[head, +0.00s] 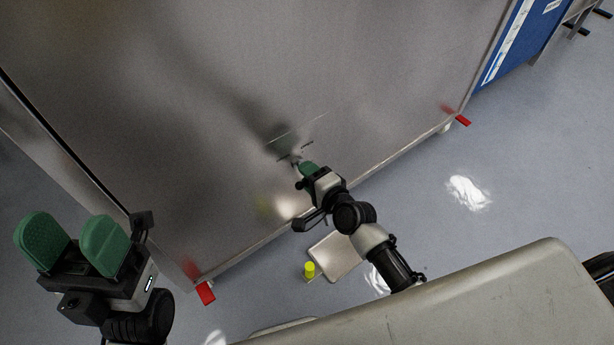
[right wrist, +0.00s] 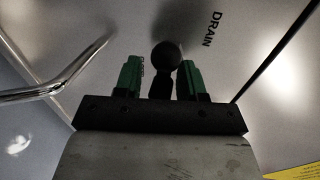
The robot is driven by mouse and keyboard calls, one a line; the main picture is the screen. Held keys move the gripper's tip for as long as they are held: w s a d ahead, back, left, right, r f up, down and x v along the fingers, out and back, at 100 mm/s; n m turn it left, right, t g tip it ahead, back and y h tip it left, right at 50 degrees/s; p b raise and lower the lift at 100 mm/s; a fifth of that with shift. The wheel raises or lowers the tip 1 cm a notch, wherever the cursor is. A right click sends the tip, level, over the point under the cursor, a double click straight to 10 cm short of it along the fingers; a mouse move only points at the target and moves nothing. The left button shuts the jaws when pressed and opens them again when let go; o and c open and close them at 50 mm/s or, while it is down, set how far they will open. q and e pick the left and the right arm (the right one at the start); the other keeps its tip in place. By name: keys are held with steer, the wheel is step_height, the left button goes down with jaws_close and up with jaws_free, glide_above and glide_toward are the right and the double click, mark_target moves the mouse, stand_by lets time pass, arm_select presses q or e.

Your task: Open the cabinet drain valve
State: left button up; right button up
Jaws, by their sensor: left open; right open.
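The drain valve handle shows in the right wrist view as a black lever with a round ball knob (right wrist: 166,56). It stands between the two green fingers of my right gripper (right wrist: 161,72), which are open with a gap on each side of it. A "DRAIN" label (right wrist: 212,30) is on the panel beside the knob. In the head view my right gripper (head: 304,168) is at the low part of the metal cabinet (head: 330,70) and hides most of the valve. My left gripper (head: 74,243) is open and empty at the lower left, away from the cabinet front.
A bent metal bar (right wrist: 60,82) runs left of my right gripper in the wrist view. A yellow label (right wrist: 292,173) shows at lower right. On the floor are a grey tray (head: 338,256) and a yellow cylinder (head: 309,269). Red feet (head: 206,293) stick out below the cabinet.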

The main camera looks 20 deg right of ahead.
steer(key=shift+w+a, duration=0.15)
steer(key=shift+w, duration=0.2)
steer(key=shift+s+f, duration=0.1)
jaws_close()
